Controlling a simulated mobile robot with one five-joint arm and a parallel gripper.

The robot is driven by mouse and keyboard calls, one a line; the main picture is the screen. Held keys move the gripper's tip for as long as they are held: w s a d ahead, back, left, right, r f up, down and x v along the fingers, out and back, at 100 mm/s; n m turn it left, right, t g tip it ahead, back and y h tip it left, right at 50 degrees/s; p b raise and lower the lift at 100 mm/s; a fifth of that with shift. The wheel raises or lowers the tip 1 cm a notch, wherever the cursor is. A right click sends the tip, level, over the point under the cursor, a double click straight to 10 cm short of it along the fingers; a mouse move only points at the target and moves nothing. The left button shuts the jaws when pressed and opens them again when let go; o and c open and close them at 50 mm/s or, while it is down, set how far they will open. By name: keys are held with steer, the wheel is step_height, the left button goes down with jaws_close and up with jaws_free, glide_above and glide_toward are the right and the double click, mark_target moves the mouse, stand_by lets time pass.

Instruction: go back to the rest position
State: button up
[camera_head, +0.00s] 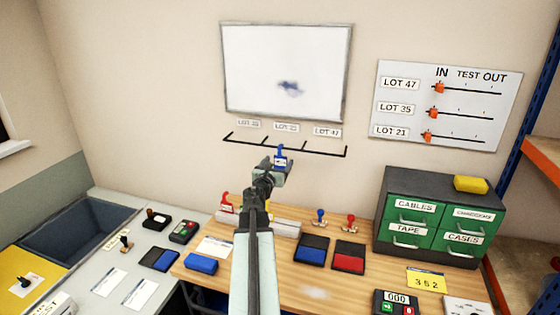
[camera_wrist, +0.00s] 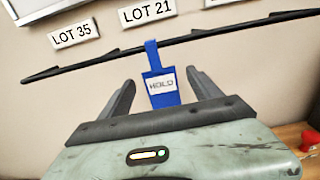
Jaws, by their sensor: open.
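A blue tag marked HOLD (camera_wrist: 163,92) hangs by its loop from the dark wall rail (camera_wrist: 230,33), below the LOT 21 label (camera_wrist: 146,12). In the head view the tag (camera_head: 281,153) shows at the middle of the rail (camera_head: 318,151). My gripper (camera_wrist: 160,82) is open, with one finger on each side of the tag and visible gaps between. In the head view my gripper (camera_head: 278,163) is raised in front of the rail, with my arm reaching up over the wooden bench (camera_head: 225,290).
A whiteboard (camera_head: 287,70) is above the rail. Below are red (camera_head: 349,255) and blue pads (camera_head: 312,249), stamps and a green drawer cabinet (camera_head: 430,220) at right. A grey sink (camera_head: 85,228) is at left. Some wooden bench surface is clear.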

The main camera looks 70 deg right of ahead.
steer(key=a, duration=0.4)
steer(key=shift+s+a, duration=0.15)
steer(key=shift+a, duration=0.1)
